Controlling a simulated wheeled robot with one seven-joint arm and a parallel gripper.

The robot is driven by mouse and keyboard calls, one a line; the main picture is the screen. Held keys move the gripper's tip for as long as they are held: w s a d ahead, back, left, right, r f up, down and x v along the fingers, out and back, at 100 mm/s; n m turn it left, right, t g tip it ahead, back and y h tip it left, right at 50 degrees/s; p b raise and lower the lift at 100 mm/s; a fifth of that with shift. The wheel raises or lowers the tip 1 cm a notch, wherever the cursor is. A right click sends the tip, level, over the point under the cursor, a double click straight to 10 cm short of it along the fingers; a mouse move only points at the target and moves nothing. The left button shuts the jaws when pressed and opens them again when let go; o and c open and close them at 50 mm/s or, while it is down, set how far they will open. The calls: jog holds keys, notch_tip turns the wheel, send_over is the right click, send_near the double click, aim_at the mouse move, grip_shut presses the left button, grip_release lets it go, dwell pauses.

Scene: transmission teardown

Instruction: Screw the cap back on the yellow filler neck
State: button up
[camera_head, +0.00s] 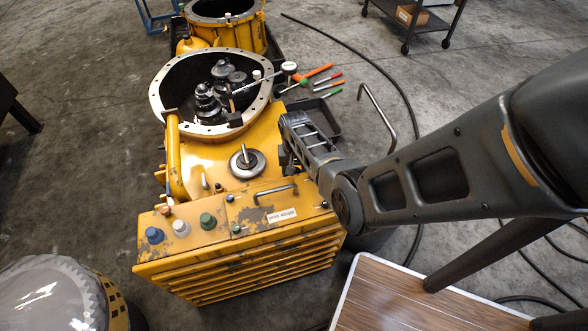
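A yellow upright tube, which looks like the filler neck (175,155), stands at the left side of the yellow transmission housing (215,150). Its top is beside the round grey flange. I cannot make out a separate cap with certainty, on the tube or in my gripper. My arm reaches in from the right, and its end with my gripper (291,150) is over the right side of the housing, well to the right of the tube. The fingers are dark and mostly hidden, so their opening and any held thing cannot be told.
A front panel carries blue (154,235), pinkish and green (208,221) knobs and a handle. A lever with a metal disc (247,163) rises from the housing. Dark gears (213,100) sit inside the flange. Coloured tools (328,84) lie behind. A wood-topped table (405,298) stands front right.

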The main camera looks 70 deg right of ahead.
jog(key=shift+d+r+m, duration=0.1)
jog(key=shift+m, duration=0.5)
jog(key=o, duration=1.5)
notch_tip(320, 180, up, 6)
jog(key=p, duration=0.5)
jog(key=shift+p, duration=0.4)
